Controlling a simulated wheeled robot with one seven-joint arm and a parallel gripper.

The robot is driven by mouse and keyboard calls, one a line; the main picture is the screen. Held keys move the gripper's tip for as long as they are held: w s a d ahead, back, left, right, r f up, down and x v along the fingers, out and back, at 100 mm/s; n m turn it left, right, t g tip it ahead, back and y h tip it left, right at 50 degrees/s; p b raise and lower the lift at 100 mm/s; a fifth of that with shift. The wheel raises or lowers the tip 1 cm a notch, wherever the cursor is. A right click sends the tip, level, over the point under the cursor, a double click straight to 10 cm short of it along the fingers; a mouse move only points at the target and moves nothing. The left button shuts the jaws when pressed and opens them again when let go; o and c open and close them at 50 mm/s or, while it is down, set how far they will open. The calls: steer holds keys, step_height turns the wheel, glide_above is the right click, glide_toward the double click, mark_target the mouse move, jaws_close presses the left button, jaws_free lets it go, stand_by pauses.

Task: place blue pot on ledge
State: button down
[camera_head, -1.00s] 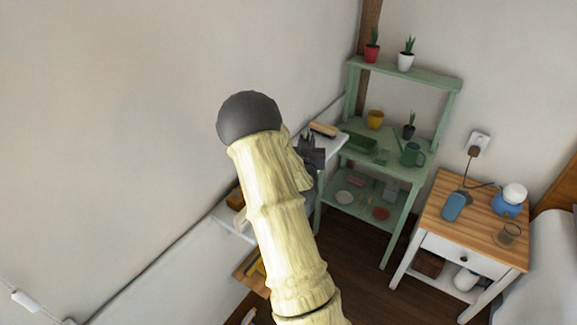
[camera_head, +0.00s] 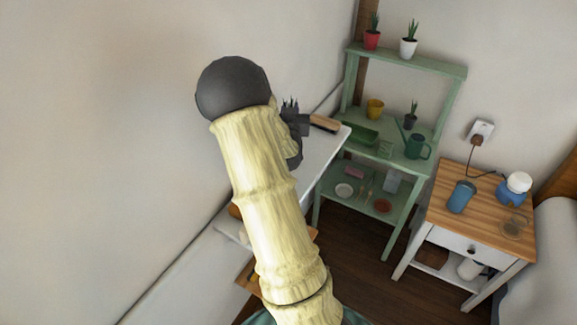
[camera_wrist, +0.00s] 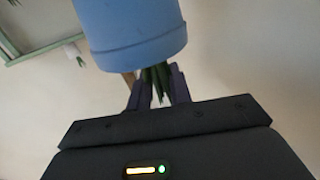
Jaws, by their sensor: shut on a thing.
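The blue pot (camera_wrist: 130,30) fills the top of the wrist view, with dark green leaves (camera_wrist: 158,80) at its rim. My gripper (camera_wrist: 160,85) has its fingers closed around these leaves at the rim. In the head view my gripper (camera_head: 296,125) is partly hidden behind my arm; leaf tips (camera_head: 290,104) show there, but the blue pot is hidden. The top ledge (camera_head: 432,64) of a green stand is to the right, apart from my gripper. It bears a red pot (camera_head: 372,40) and a white pot (camera_head: 408,48), both with plants.
A white shelf (camera_head: 318,160) lies beneath my gripper, with a wood-backed brush (camera_head: 325,124) on it. The stand's middle shelf holds a yellow pot (camera_head: 375,108), a watering can (camera_head: 417,146) and another plant (camera_head: 411,115). A bedside table (camera_head: 480,200) stands right. The top ledge's right half is clear.

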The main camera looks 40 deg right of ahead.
steer(key=shift+s+d, duration=0.2)
steer(key=shift+s, duration=0.35)
steer(key=f, duration=0.5)
steer(key=shift+w+a+f+p, duration=0.1)
steer(key=shift+w+f+p, duration=0.1)
steer(key=shift+f+p, duration=0.15)
steer(key=shift+f, duration=2)
steer(key=shift+f, duration=0.2)
steer(key=c, duration=1.3)
jaws_free()
